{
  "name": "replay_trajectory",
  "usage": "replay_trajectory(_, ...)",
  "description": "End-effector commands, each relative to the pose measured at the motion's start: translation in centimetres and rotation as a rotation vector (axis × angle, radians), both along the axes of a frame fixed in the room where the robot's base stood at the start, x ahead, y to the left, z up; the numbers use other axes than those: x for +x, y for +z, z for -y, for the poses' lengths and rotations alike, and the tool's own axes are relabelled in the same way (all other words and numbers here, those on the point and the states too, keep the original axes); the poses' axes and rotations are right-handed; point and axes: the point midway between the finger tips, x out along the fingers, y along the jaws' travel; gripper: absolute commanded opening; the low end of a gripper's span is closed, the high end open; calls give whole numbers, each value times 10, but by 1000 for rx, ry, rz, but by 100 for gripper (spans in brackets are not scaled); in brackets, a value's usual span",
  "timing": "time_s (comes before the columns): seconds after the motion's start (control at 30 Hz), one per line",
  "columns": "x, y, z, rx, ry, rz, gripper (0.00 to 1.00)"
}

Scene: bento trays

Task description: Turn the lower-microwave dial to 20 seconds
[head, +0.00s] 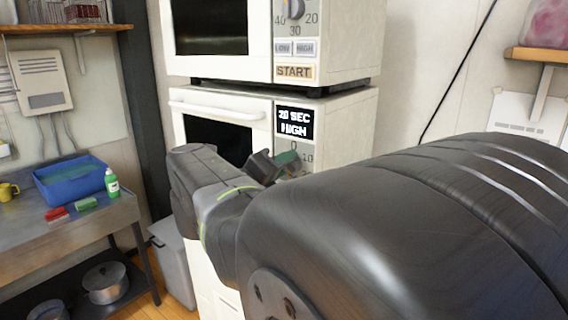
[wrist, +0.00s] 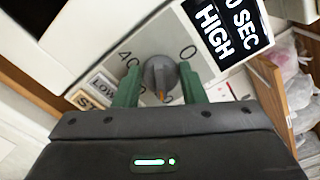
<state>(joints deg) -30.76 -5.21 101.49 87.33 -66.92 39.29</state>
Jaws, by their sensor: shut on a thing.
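The lower microwave (head: 230,106) stands under a second one. Its display (head: 294,123) reads "20 SEC HIGH" in the head view. Part of that display (wrist: 225,30) also shows in the wrist view. The grey dial (wrist: 161,78) has an orange pointer mark and sits between the two green fingers of my gripper (wrist: 160,88), which is shut on it. In the head view my gripper (head: 279,163) is at the control panel and its fingers hide most of the dial. The START button is only partly seen in the wrist view.
The upper microwave (head: 258,77) sits directly above. A metal table (head: 90,228) at left holds a blue bin (head: 75,182), a green bottle (head: 112,184), sponges and a yellow mug (head: 9,191). A grey bin (head: 174,262) stands on the floor. A wooden shelf (head: 540,55) is at right.

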Motion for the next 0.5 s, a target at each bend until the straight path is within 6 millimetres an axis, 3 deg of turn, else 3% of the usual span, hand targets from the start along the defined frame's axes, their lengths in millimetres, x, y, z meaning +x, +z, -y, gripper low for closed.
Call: replay_trajectory(0.5, 0, 0, 0, -36, 1, -25, 14)
